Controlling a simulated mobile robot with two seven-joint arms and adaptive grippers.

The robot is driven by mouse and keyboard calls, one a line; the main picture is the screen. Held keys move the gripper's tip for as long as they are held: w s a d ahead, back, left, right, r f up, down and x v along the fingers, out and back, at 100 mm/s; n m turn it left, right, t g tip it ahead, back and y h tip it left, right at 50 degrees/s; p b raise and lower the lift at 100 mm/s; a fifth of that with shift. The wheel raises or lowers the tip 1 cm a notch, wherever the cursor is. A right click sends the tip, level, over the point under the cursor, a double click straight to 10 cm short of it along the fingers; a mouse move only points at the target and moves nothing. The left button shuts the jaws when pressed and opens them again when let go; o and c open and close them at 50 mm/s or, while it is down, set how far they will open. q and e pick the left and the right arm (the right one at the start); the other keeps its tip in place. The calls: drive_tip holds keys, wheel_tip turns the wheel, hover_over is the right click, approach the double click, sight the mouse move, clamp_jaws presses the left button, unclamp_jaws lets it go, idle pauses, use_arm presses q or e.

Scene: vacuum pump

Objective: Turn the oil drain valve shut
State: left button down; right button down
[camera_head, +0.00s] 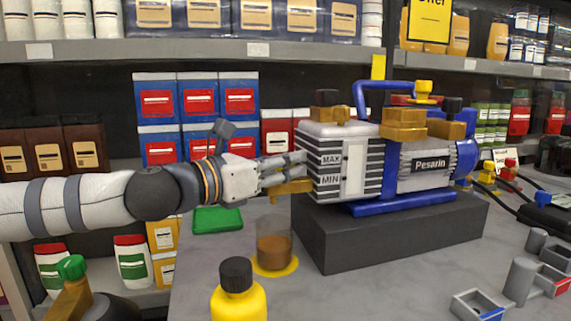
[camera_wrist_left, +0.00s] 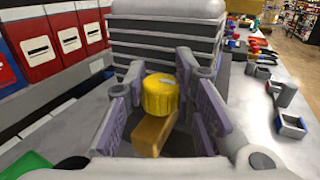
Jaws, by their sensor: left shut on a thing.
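The vacuum pump (camera_head: 425,165) is blue and grey, marked Pesarin, with a MAX/MIN sight panel on its left end. The oil drain valve's brass spout (camera_head: 291,188) sticks out of that end, low down. In the left wrist view the valve shows as a round yellow knob (camera_wrist_left: 160,95) with a brass spout (camera_wrist_left: 154,134) below it. My left gripper (camera_head: 293,164) reaches in from the left. In the left wrist view its fingers (camera_wrist_left: 160,84) stand on both sides of the knob, shut on it. The fingers hide the knob in the head view. My right gripper is not in view.
A dark block (camera_head: 400,235) carries the pump. A clear cup with brown oil (camera_head: 274,250) stands below the spout on a yellow base. A black-capped yellow bottle (camera_head: 238,298) is in front. A green piece (camera_head: 217,220) lies behind left. Grey trays (camera_head: 478,305) stand at right.

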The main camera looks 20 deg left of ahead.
use_arm(q)
drive_tip(key=c, duration=1.3)
unclamp_jaws()
drive_tip(key=v, duration=1.2)
